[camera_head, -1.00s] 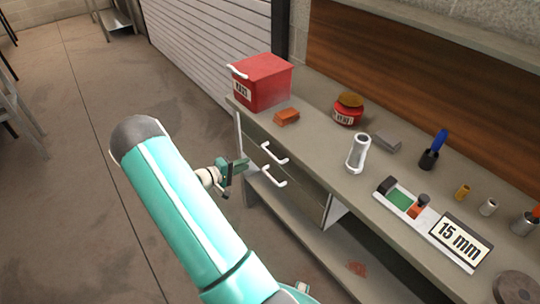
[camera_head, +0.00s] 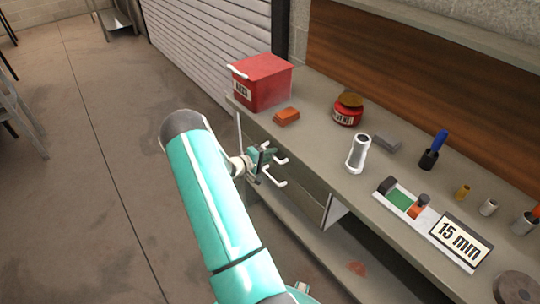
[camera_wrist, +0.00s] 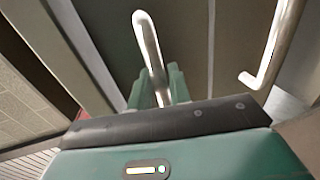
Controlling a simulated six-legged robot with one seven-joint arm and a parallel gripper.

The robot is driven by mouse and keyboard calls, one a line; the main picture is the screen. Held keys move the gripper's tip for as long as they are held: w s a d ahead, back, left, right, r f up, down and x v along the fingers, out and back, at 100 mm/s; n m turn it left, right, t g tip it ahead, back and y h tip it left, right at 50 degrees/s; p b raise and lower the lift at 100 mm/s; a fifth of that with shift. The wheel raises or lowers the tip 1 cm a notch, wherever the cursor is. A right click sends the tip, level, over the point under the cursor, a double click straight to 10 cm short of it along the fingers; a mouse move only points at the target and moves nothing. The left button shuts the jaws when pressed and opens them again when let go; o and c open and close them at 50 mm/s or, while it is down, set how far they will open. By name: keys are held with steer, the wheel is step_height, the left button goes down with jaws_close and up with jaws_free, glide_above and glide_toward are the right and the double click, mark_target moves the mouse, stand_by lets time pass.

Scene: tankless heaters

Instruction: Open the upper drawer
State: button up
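The drawer unit with two grey-green drawers is set under the workbench, each drawer with a white bar handle. The upper drawer's handle (camera_wrist: 147,45) runs between my gripper's green fingers in the wrist view, and they sit close against it on both sides. My gripper (camera_head: 270,157) is at the upper handle in the head view and hides most of it; it also shows in the wrist view (camera_wrist: 160,88). The gripper looks shut on this handle. The lower drawer's handle (camera_head: 272,178) is just below, and shows at the right in the wrist view (camera_wrist: 272,50). The upper drawer looks shut.
A lower shelf (camera_head: 335,255) runs beneath.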

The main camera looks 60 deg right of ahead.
jaws_close()
steer(key=shift+a, duration=0.1)
steer(key=f+v, duration=0.2)
steer(key=v, duration=1)
steer(key=a+f+v, duration=0.1)
steer(key=f+v, duration=0.1)
steer(key=v, duration=1)
steer(key=shift+w+a+f, duration=0.25)
steer(key=shift+w+f, duration=0.05)
jaws_free()
